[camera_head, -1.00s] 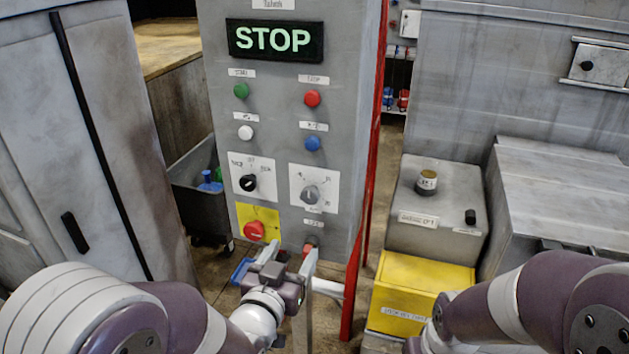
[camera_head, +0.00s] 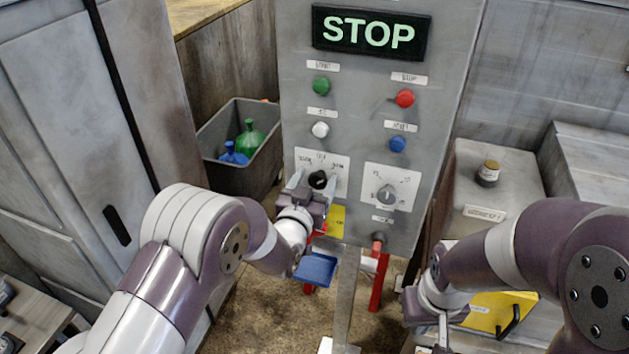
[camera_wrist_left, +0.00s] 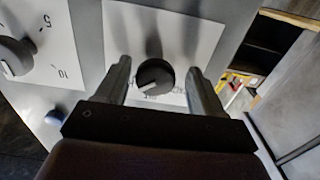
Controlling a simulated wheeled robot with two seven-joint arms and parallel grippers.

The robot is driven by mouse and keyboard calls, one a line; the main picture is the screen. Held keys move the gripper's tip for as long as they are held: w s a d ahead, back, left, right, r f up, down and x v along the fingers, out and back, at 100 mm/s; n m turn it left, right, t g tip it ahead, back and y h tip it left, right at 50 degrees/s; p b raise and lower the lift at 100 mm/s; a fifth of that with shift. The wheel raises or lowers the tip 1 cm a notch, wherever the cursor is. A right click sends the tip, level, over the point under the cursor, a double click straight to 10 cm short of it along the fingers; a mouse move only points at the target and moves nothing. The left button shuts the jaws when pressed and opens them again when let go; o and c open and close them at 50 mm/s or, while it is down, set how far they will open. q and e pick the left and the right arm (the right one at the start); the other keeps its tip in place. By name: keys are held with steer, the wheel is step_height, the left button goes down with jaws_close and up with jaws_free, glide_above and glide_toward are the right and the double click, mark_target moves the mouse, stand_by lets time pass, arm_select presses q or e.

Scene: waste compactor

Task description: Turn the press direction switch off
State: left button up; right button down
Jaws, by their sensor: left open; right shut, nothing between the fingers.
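The press direction switch is a black rotary knob (camera_head: 318,180) on a white plate at the lower left of the grey control panel (camera_head: 345,155). It also shows in the left wrist view (camera_wrist_left: 154,77), with a pale mark on its lower left side. My left gripper (camera_head: 314,184) is open at the knob. In the left wrist view its two fingers (camera_wrist_left: 155,85) stand on either side of the knob, with a gap on each side. The plate's lettering is too small to read surely. My right gripper (camera_head: 440,335) is low at the right, shut and empty, partly cut off.
A grey selector knob (camera_head: 387,195) sits right of the switch. Green (camera_head: 321,86), red (camera_head: 404,98), white (camera_head: 320,130) and blue (camera_head: 398,144) buttons are above, under a lit STOP display (camera_head: 371,33). A dark bin (camera_head: 243,176) with bottles stands left of the panel.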

arm_select(q)
steer(key=shift+s, duration=0.2)
steer(key=c, duration=0.5)
steer(key=shift+s+d+r, duration=0.1)
steer(key=shift+s+r, duration=0.1)
steer(key=shift+s, duration=0.05)
steer(key=c, duration=0.5)
steer(key=shift+d, duration=0.15)
steer(key=shift+a, duration=0.2)
arm_select(e)
steer(key=shift+s, duration=0.35)
